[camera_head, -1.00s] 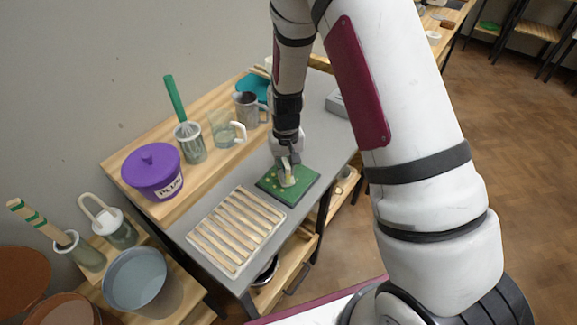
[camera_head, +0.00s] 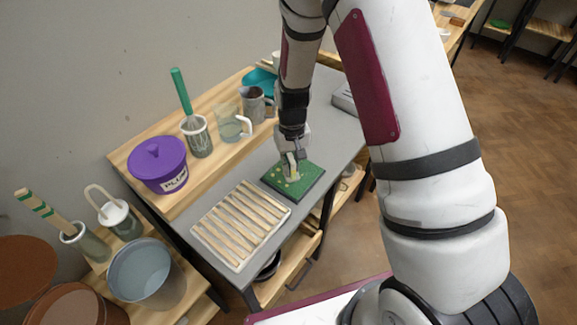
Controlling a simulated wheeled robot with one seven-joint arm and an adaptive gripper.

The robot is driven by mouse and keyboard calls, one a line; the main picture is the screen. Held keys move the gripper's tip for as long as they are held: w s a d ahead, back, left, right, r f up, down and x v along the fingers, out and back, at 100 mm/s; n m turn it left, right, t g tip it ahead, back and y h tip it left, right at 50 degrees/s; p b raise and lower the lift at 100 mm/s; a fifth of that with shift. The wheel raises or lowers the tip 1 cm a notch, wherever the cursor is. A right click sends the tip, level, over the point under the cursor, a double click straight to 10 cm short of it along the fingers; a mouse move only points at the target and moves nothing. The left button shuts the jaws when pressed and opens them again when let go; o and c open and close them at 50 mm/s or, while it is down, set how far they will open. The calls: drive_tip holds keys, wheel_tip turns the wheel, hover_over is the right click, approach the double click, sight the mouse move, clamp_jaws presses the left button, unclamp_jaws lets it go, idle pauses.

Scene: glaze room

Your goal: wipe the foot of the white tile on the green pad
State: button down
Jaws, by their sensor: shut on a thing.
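The green pad (camera_head: 309,177) lies on the grey bench top, with pale spots on its upper face.
A slatted wooden rack (camera_head: 240,224) lies in front of the pad. A purple lidded bucket (camera_head: 158,164), a cup with a green-handled whisk (camera_head: 197,134), a glass jug (camera_head: 229,124) and a grey mug (camera_head: 254,104) stand on the wooden shelf behind. Grey bench (camera_head: 215,188) is bare between.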

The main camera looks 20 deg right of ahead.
drive_tip(key=shift+w+d, duration=0.3)
drive_tip(key=shift+d, duration=0.15)
drive_tip(key=shift+w+d, duration=0.1)
drive_tip(key=shift+w+d+r+b, duration=0.1)
drive_tip(key=shift+w+d+b, duration=0.4)
drive_tip(key=shift+w+d, duration=0.3)
drive_tip(key=shift+s+d, duration=0.1)
drive_tip(key=shift+s+a+p, duration=0.4)
drive_tip(key=shift+s+a, duration=0.4)
drive_tip(key=shift+a, duration=0.25)
drive_tip(key=shift+s+a+p, duration=0.45)
drive_tip(key=shift+s+a, duration=0.35)
drive_tip(key=shift+a, duration=0.25)
